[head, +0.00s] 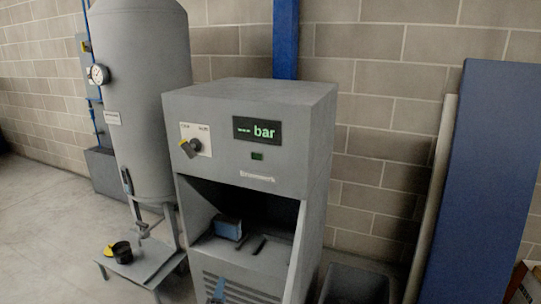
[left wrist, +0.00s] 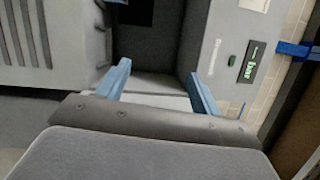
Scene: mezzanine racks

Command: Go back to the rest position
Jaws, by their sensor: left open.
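The gripper faces the machine's dark recess and looks empty. My right gripper is in neither view.
The recess holds a blue-and-black block (head: 228,229) and a small dark piece. A blue panel (head: 478,180) is at the right. Open floor (head: 45,215) lies far left.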

